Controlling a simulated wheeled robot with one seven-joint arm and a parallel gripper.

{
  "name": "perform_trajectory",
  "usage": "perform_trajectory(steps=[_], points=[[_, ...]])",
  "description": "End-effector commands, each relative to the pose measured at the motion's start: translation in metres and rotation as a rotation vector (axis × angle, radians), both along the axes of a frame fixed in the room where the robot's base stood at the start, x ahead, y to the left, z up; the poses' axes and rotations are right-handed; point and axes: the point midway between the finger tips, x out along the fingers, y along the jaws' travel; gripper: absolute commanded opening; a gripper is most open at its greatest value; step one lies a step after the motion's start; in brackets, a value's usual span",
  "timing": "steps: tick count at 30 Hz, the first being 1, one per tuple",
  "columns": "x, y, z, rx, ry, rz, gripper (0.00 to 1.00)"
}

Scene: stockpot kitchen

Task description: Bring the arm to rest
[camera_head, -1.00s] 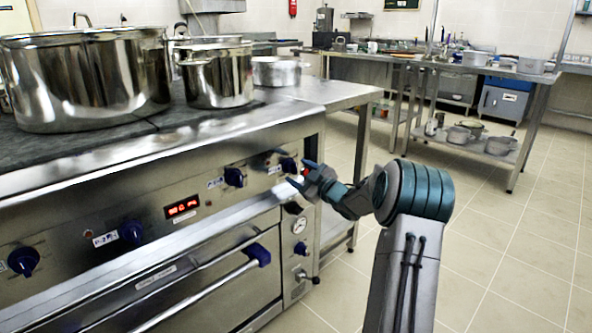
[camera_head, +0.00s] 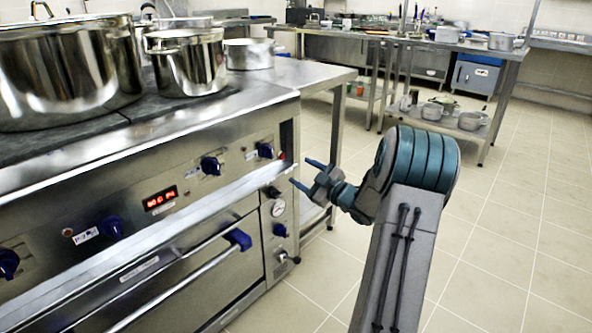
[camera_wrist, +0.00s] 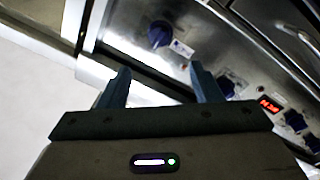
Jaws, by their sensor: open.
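My gripper (camera_head: 300,172) is open and empty in the head view. Its two blue-grey fingers point left toward the stove front (camera_head: 150,200), a short way from its right end. The wrist view also shows my gripper (camera_wrist: 162,88), with its fingers spread apart and nothing between them. A blue knob (camera_wrist: 160,34) and the steel control panel lie beyond the fingertips there. In the head view the nearest blue knob (camera_head: 265,150) sits on the panel to the left of the fingers, apart from them.
A large stockpot (camera_head: 70,75) and a smaller pot (camera_head: 187,65) stand on the stove. The oven handle (camera_head: 180,290) sticks out from its front. A steel table (camera_head: 430,42) with pots stands at the back. The tiled floor (camera_head: 520,240) to the right is clear.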

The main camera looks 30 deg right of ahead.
Motion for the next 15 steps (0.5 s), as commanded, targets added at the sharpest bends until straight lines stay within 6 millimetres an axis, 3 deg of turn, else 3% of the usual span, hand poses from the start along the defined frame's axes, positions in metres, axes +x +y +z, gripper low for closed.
perform_trajectory(steps=[8, 11, 15], points=[[0.002, 0.002, 0.006, -0.003, 0.008, -0.006, 0.58], [0.007, 0.010, 0.026, -0.017, 0.047, -0.036, 0.58], [0.015, 0.028, 0.072, -0.041, 0.156, -0.128, 0.58]])
